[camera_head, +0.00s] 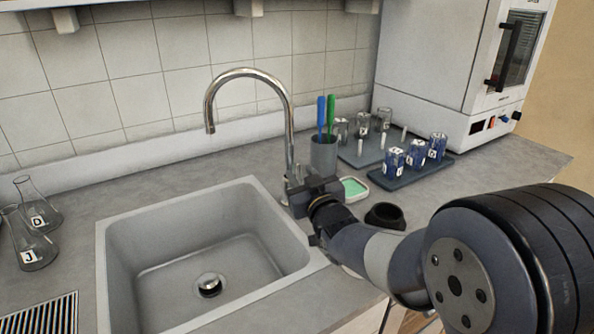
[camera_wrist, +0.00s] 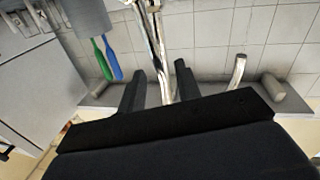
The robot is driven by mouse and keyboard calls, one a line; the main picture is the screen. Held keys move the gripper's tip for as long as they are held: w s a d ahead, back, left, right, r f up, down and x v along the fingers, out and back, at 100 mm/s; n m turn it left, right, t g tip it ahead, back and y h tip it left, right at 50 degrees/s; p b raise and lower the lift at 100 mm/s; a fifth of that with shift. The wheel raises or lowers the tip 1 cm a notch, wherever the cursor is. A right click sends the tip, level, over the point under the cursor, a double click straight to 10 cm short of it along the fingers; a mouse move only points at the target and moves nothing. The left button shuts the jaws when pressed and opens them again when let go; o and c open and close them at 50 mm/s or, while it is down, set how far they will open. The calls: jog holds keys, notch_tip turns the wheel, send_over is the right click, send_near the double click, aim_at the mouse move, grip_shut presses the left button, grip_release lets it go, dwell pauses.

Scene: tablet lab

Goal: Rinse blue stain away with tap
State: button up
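The chrome tap (camera_head: 289,125) stands behind the grey sink (camera_head: 190,235), its spout curving left over the basin. The tap also shows in the wrist view (camera_wrist: 152,38). No water stream and no blue stain show on the visible part of the sink. My gripper (camera_head: 298,192) is at the tap's base, by the sink's back right corner, and hides part of it. In the wrist view, my gripper (camera_wrist: 160,84) has its two fingers apart, with the chrome of the tap showing between them. Whether they touch it is unclear.
A grey cup (camera_head: 323,155) with blue and green brushes stands right of the tap. Near it are a dish with a green sponge (camera_head: 354,188) and trays with several blue-filled beakers (camera_head: 394,160). Flasks (camera_head: 33,245) stand left of the sink.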

jog(key=v, duration=0.6)
jog(key=shift+s, duration=0.2)
jog(key=shift+c, duration=0.4)
